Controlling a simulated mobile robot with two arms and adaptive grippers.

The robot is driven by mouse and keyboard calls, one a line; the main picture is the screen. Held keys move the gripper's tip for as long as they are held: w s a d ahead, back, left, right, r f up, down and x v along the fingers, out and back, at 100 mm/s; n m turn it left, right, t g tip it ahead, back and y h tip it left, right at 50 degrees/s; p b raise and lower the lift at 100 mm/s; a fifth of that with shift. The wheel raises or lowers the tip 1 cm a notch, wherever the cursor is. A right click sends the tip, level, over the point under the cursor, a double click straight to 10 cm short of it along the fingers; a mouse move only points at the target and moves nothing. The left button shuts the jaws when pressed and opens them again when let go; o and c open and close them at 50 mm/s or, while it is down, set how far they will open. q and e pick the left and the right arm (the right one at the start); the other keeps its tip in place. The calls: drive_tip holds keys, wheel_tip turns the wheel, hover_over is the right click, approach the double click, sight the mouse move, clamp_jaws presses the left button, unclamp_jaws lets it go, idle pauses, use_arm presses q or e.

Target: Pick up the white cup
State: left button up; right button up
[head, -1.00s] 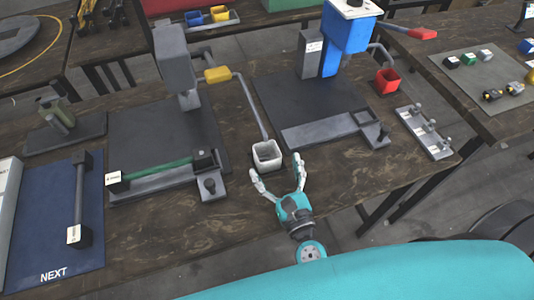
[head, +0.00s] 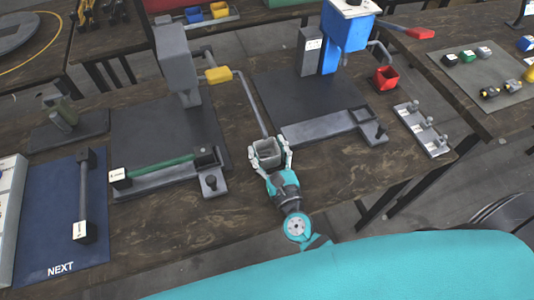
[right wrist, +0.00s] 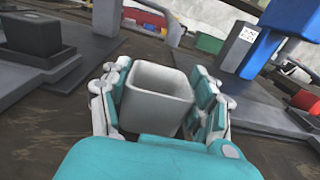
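The white cup (head: 268,156), square and open at the top, is upright near the front edge of the dark wooden table. My right gripper (head: 271,158) comes from the front with one finger on each side of the cup. In the right wrist view the cup (right wrist: 157,95) fills the space between the finger pads, which look pressed to its side walls. The fingers hide part of its sides, and I cannot tell whether its base is off the table. My left gripper is not in view.
A grey press (head: 176,55) with a yellow-handled lever stands behind left; its lever rod reaches down close behind the cup. A blue mat (head: 55,215) lies at left. The table front is bare.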

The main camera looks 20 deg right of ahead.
drive_tip(key=c, duration=0.4)
drive_tip(key=shift+o, duration=0.2)
drive_tip(key=shift+r, duration=0.15)
